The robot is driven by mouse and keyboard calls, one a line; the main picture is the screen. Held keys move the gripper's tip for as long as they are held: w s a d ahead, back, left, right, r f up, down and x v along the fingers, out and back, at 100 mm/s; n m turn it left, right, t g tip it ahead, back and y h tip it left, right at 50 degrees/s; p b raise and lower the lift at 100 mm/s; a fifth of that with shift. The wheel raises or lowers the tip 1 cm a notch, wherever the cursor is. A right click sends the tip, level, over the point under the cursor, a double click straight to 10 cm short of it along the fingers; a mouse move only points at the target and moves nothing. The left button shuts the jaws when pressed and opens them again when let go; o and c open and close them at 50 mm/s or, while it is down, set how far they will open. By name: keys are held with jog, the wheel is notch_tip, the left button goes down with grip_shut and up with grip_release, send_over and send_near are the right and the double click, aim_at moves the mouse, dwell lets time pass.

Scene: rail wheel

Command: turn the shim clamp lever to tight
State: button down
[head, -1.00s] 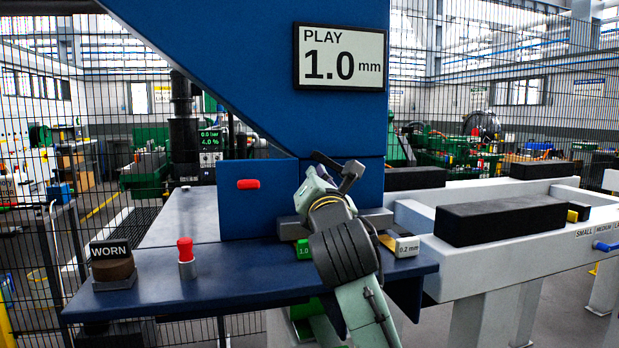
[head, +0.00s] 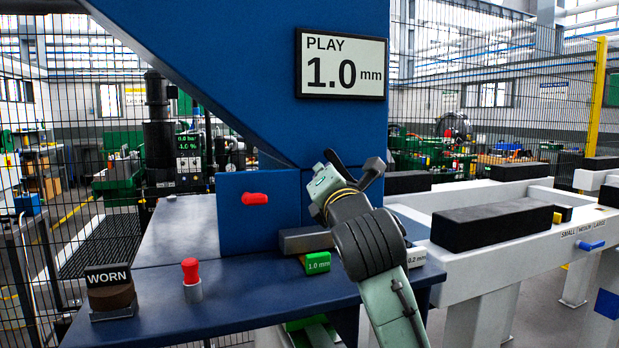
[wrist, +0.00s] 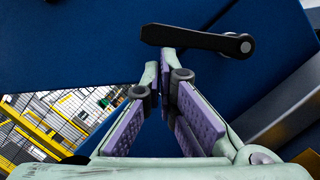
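The clamp lever (wrist: 195,40) is a black bar in the wrist view, with a round pivot at its right end, lying nearly level against a blue surface. My gripper (wrist: 160,72) is just below the lever's left part. Its two purple-padded fingers are apart with a narrow empty gap, and nothing is held. Contact between the fingertips and the lever cannot be told. In the head view my arm reaches up in front of the blue column (head: 345,125), and my wrist hides most of the fingers. No tight marking is readable.
A green 1.0 mm block (head: 317,263) and a pale 0.2 mm block (head: 416,259) lie beside my arm. A red-topped knob (head: 191,272), a WORN holder (head: 109,287) and a red handle (head: 255,199) are left. The display (head: 341,63) reads PLAY 1.0 mm. White rails (head: 480,244) stand right.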

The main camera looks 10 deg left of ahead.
jog(key=shift+w+d+r, duration=0.15)
jog(key=shift+d+r, duration=0.15)
jog(key=shift+r, duration=0.2)
jog(key=shift+w+d+r, duration=0.15)
jog(key=shift+d+r, duration=0.1)
jog(key=shift+r, duration=0.25)
jog(key=shift+w+d+r+p, duration=0.55)
jog(key=shift+w+d+r, duration=0.05)
jog(key=shift+d+r, duration=0.3)
